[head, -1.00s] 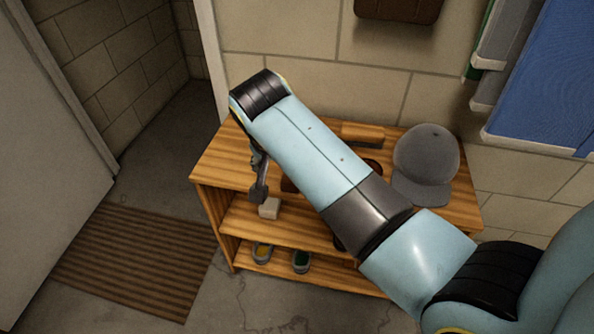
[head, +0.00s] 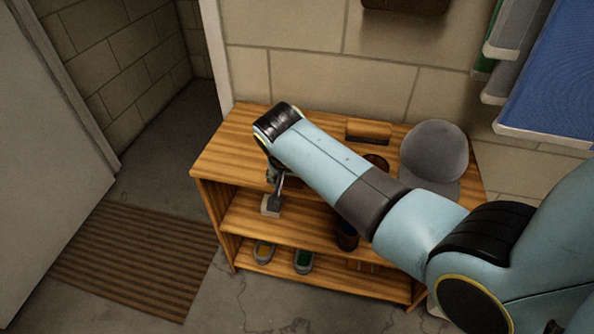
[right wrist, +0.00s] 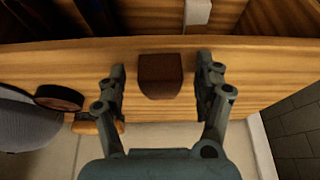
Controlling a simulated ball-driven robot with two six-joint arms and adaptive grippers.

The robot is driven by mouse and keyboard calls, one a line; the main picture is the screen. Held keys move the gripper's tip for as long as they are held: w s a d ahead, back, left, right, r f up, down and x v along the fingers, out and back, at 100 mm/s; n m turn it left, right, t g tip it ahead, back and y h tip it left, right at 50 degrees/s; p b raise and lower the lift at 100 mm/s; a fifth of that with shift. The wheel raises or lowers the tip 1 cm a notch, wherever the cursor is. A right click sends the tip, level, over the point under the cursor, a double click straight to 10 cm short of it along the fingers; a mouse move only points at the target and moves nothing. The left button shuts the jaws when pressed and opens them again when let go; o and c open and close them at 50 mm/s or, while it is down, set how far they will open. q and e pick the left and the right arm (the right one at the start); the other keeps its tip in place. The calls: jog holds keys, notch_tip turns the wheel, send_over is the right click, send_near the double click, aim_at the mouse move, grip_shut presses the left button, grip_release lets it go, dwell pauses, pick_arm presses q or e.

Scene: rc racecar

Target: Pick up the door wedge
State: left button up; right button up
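A dark brown block (right wrist: 160,75), which looks like the door wedge, sits on the top board of a wooden shelf near its front edge in the right wrist view. My right gripper (right wrist: 161,66) is open, with one finger on each side of the block and gaps on both sides. In the head view my right gripper (head: 276,194) points down at the shelf's front, mostly behind my own arm. The brown block is hidden there. My left gripper is not in view.
The wooden shelf (head: 222,160) holds a grey cap (head: 432,150) and a brown-handled brush (head: 368,130) on top. A pale block (head: 270,206) lies on the middle board, shoes (head: 303,262) below. A wall stands behind; a striped mat (head: 135,260) lies left.

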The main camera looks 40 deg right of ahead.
jog(key=c, duration=1.3)
jog(key=shift+o, duration=0.2)
jog(key=shift+r, duration=0.15)
